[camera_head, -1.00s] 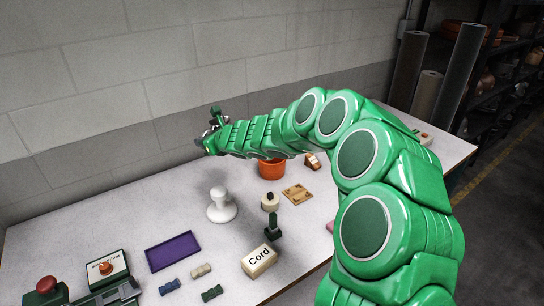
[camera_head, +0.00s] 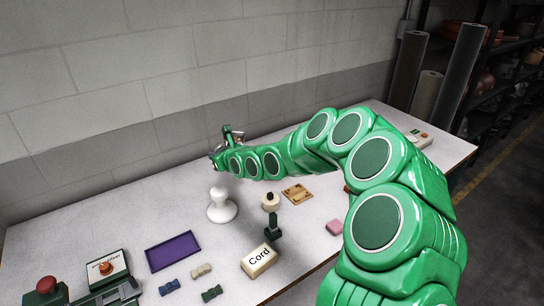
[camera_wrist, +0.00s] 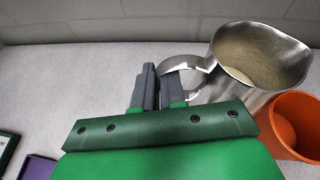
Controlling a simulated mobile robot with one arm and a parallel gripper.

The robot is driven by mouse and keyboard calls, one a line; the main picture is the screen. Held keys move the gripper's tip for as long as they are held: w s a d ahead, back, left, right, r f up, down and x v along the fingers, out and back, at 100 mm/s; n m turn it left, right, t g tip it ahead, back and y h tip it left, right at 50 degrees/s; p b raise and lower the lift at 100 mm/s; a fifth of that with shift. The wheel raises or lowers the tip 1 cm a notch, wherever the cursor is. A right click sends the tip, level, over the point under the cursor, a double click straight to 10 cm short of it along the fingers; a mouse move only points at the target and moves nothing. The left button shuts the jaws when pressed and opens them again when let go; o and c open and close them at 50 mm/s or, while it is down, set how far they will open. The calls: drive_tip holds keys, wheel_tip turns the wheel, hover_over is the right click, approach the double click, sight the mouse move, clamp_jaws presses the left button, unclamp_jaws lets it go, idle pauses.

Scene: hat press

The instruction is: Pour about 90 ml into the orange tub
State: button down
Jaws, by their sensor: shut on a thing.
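My gripper (camera_wrist: 160,88) is shut on the handle of a shiny metal jug (camera_wrist: 238,90), which holds something pale tan. In the wrist view the jug's wide mouth faces up toward the camera; I cannot tell exactly how far it is tilted. In the head view my gripper (camera_head: 222,150) is near the wall, and my arm hides the tub.
A white stand (camera_head: 222,207), a purple tray (camera_head: 173,251), a block marked Cord (camera_head: 259,261), a dark green stamp-like thing (camera_head: 273,226) and a wooden plate (camera_head: 297,193) are on the table (camera_head: 110,215). The grey wall (camera_head: 180,80) rises close behind my gripper.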

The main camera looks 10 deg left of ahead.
drive_tip(key=shift+m+t, duration=0.3)
drive_tip(key=shift+m, duration=0.1)
drive_tip(key=shift+s+d+f, duration=0.2)
drive_tip(key=shift+d+f, duration=0.05)
drive_tip(key=shift+f, duration=0.45)
drive_tip(key=shift+s+d+f, duration=0.2)
drive_tip(key=shift+d+f, duration=0.1)
drive_tip(key=shift+f, duration=0.4)
drive_tip(key=shift+s+d+f, duration=0.2)
drive_tip(key=shift+d+f, duration=0.05)
drive_tip(key=shift+f, duration=0.45)
drive_tip(key=shift+w, duration=0.1)
drive_tip(key=w+d+r+m+g+y+p, duration=0.1)
drive_tip(key=w+d+r+m, duration=0.2)
drive_tip(key=w+d+r+m+g+y+p, duration=0.1)
drive_tip(key=w+d+r+m+y+p, duration=0.1)
drive_tip(key=w+r+m, duration=0.1)
drive_tip(key=shift+d+g, duration=0.4)
drive_tip(key=shift+r+m+y, duration=0.1)
drive_tip(key=shift+m+y, duration=0.2)
drive_tip(key=shift+w+p, duration=0.1)
drive_tip(key=shift+p, duration=0.2)
